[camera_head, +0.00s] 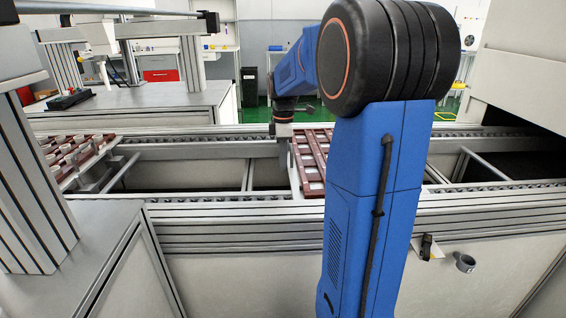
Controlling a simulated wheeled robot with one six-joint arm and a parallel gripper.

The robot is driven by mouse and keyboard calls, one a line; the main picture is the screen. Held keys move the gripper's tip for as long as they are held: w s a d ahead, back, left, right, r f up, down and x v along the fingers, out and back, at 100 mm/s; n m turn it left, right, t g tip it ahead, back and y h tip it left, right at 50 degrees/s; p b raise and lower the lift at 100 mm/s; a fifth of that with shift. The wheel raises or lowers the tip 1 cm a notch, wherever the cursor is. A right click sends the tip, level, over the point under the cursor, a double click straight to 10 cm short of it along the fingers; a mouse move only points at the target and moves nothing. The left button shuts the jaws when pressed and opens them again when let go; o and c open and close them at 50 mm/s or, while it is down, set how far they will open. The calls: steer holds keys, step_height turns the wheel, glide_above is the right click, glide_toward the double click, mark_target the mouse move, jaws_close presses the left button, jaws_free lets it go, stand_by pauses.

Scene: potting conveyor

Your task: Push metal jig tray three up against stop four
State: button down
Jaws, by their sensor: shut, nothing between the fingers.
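A jig tray (308,166) with a red-brown frame and pale metal-looking panels lies on the conveyor in the middle, its right part hidden behind my blue arm. No number can be read on it. My gripper (284,121) points down at the tray's far left corner, small and dark in this view. It is shut and empty; I cannot tell whether it touches the tray. A grey upright piece (283,152) stands by the tray's left edge; I cannot tell whether it is stop four.
Another red-brown tray (62,158) holding several pale round parts is on the left. Conveyor rails (215,208) run left to right, with open gaps between them. A grey post (35,190) stands at the front left. A machine housing (520,75) overhangs the right end.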

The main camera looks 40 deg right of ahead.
steer(key=w+a+r, duration=0.2)
steer(key=a+r, duration=0.1)
steer(key=r, duration=0.7)
steer(key=shift+a, duration=0.15)
